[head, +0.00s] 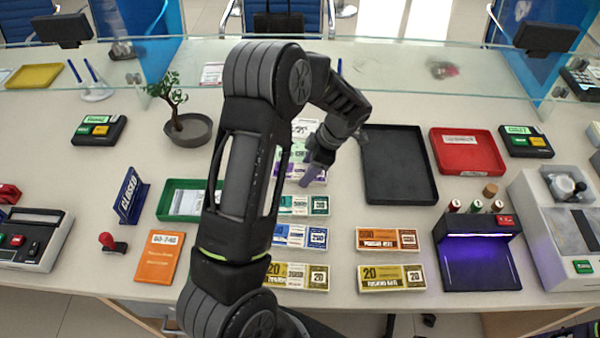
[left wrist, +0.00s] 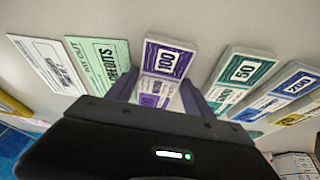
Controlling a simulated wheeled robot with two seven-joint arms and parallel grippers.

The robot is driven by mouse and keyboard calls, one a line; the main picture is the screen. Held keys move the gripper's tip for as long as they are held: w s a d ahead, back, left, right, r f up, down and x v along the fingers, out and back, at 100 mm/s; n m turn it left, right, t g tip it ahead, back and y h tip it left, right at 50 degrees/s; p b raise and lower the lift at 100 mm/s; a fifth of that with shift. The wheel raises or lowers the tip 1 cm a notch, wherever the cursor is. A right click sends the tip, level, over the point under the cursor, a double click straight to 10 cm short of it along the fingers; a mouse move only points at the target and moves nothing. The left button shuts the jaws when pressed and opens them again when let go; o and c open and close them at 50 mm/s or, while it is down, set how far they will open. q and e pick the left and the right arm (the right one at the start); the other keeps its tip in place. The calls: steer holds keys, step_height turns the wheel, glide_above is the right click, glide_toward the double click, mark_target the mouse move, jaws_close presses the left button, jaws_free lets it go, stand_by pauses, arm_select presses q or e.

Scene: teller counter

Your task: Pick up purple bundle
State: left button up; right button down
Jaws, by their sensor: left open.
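The purple bundle (head: 292,173), marked 100, lies on the counter in the column of bundles, partly hidden by my left gripper in the head view. In the left wrist view the purple bundle (left wrist: 167,62) shows upper middle, between my open fingers. My left gripper (head: 312,176) reaches down over it from the left; its fingers also show in the left wrist view (left wrist: 160,90). The jaws are open and hold nothing. I cannot tell whether the fingers touch the bundle.
A green 50 bundle (left wrist: 243,70) and a blue 200 bundle (left wrist: 292,85) lie to one side, and a green credits slip (left wrist: 103,60) to the other. A black tray (head: 398,190) and a red tray (head: 468,165) stand right. A glass screen crosses the back.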

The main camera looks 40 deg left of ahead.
arm_select(q)
steer(key=shift+c, duration=0.2)
steer(key=c, duration=1)
steer(key=shift+c, duration=0.2)
step_height(320, 180, up, 10)
steer(key=b, duration=0.1)
steer(key=shift+b, duration=0.4)
